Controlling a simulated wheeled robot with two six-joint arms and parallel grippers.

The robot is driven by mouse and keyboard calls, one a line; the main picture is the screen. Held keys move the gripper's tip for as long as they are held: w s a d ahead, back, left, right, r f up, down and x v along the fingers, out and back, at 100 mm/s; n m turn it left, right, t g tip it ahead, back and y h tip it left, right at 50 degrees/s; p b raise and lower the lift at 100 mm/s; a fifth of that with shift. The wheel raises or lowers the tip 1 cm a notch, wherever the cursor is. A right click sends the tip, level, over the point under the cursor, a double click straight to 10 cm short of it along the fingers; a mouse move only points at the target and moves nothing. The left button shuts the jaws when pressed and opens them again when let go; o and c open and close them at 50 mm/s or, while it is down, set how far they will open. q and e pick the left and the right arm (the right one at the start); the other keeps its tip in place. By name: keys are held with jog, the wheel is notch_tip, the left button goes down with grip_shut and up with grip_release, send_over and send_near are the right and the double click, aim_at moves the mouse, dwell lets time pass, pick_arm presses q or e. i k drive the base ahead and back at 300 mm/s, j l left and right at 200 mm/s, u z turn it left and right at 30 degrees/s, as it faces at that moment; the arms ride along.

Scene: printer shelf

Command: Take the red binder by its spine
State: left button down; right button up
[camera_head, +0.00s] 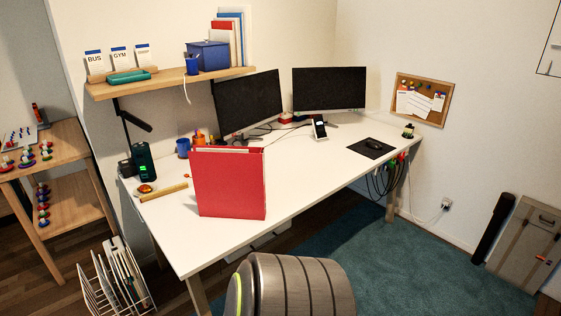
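A red binder (229,186) stands upright near the front edge of the white desk (310,175). Its broad cover faces me, and a strip of pale pages shows along the top edge. I cannot tell clearly which side edge is the spine. A second red item (222,40), a binder or book, stands on the wall shelf beside blue and pale ones. Neither of my grippers shows in the head view, and nothing holds the binder on the desk.
Two monitors (247,103) stand behind the binder. A wooden stick (164,192) lies to its left, and cups (183,148) stand behind it.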

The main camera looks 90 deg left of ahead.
aim_at(229, 181)
jog(key=j+u, duration=0.15)
jog(key=u, duration=1.7)
jog(key=k+l+u, duration=0.1)
jog(key=u, duration=0.3)
jog(key=k+u, duration=0.1)
jog(key=u, duration=0.75)
jog(key=i+l+u, duration=0.4)
jog(key=i+l, duration=0.2)
jog(key=i+l+u, duration=0.45)
jog(key=l, duration=0.4)
jog(key=i+l+u, duration=0.2)
jog(key=l, duration=0.25)
jog(key=i, duration=0.1)
